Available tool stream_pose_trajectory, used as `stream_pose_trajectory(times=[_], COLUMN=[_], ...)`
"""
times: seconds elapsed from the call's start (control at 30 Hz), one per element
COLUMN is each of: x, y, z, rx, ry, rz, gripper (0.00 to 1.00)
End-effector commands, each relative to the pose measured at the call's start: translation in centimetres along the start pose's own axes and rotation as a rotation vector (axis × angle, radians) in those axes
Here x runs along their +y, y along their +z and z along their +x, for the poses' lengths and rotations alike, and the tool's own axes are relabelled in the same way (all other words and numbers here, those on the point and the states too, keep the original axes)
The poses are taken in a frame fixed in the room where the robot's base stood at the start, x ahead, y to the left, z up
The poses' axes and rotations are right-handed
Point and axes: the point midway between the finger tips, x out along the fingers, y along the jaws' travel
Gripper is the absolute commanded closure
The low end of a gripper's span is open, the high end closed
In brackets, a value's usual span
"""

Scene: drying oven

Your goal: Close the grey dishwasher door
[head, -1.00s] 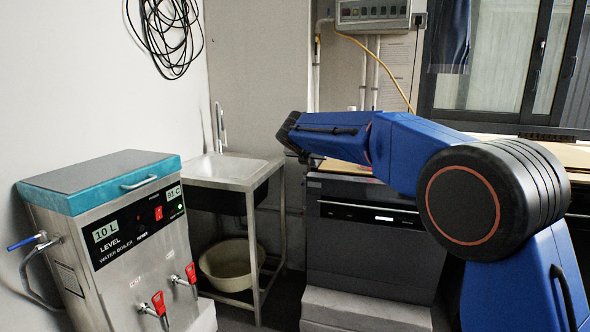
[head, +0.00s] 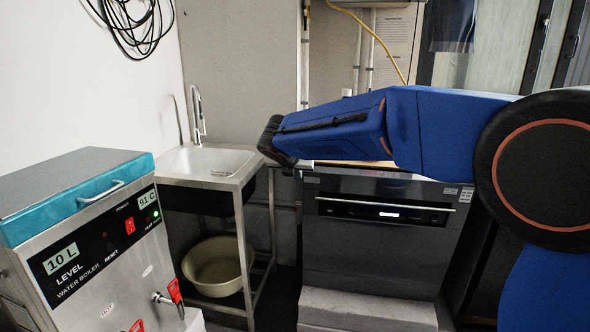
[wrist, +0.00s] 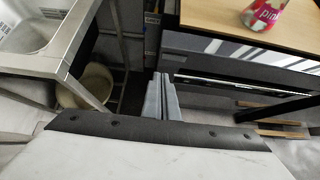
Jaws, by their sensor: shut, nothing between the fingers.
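The grey dishwasher (head: 345,262) stands below the counter in the head view, with a dark control strip, a lit display and a long bar handle (head: 340,203). Its door looks upright and flush or nearly flush; I cannot tell whether a small gap is left. In the wrist view the dishwasher front (wrist: 235,62) is at the upper right. My gripper (wrist: 162,82) is shut and empty there, left of the dishwasher front and apart from it in the picture. In the head view my arm crosses in front of the dishwasher's top, and the fingertips cannot be made out.
A steel sink (head: 203,166) on a frame stands left of the dishwasher, with a basin (head: 217,268) under it. A water boiler (head: 100,240) is at the front left. A pink can (wrist: 263,14) stands on the wooden top (wrist: 205,15). A pale block (head: 365,312) lies below the dishwasher.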

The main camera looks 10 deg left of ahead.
Motion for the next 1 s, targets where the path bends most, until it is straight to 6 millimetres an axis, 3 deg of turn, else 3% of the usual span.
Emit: stream_pose_trajectory(times=[0.27, 0.43, 1.0], x=[0.0, 0.0, 0.0], y=[0.0, 1.7, 2.9], z=[5.0, 6.6, 7.7], rx=[0.001, -0.001, 0.000], ry=[-0.002, -0.001, 0.001], rz=[0.001, 0.002, 0.000], gripper=[1.00, 1.00, 1.00])
